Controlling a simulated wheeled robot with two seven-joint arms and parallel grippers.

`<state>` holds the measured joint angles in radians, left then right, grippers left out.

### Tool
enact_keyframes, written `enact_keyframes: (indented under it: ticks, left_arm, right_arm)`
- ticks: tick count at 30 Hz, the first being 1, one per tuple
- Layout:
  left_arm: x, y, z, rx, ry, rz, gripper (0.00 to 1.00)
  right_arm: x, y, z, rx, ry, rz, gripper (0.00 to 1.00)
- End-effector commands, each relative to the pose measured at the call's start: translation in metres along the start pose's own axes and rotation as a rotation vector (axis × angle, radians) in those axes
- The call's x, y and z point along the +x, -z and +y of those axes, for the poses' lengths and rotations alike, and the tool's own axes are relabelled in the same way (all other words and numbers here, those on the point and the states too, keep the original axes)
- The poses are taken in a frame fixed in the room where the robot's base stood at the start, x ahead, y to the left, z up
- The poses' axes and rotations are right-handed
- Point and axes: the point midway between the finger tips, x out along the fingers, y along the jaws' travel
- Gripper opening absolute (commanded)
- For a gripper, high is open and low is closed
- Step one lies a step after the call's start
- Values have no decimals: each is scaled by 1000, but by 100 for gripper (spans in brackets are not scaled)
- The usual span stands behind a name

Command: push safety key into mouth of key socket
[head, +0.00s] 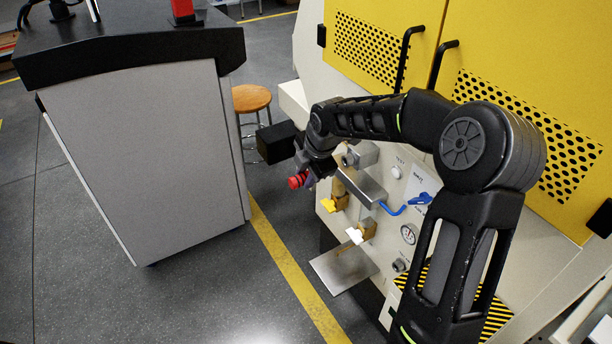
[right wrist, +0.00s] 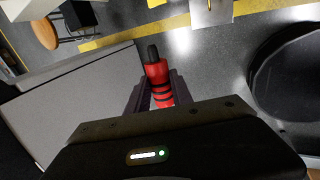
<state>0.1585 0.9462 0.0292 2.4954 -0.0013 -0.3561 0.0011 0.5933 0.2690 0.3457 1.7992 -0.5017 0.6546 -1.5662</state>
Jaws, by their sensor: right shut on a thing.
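The safety key (right wrist: 157,72) is red with dark bands and a black tip. My right gripper (right wrist: 160,90) is shut on it in the right wrist view, with a finger on each side and the black tip pointing out. In the head view the key (head: 298,181) shows as a red end below my right gripper (head: 310,174), left of the machine's front panel and apart from it. A grey round fitting (head: 350,158) on the panel is partly behind my arm; I cannot tell whether it is the key socket. My left gripper is not in view.
The machine panel carries blue handles (head: 392,210), brass-yellow fittings (head: 340,202), a gauge (head: 409,234) and a metal plate (head: 344,268) jutting out low. A grey cabinet with a dark top (head: 150,150) stands left, with a wooden stool (head: 251,98) behind. Open floor lies between.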

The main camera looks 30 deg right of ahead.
Motion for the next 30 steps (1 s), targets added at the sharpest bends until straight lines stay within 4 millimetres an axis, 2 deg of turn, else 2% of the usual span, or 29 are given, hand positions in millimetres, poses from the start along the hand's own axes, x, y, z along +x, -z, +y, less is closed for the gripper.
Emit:
enact_keyframes:
  ticks: [14,30]
  left_arm:
    - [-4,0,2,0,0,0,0]
    - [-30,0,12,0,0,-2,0]
  right_arm:
    - [-2,-5,0,-1,0,-2,0]
    - [-2,-53,1,0,0,-2,0]
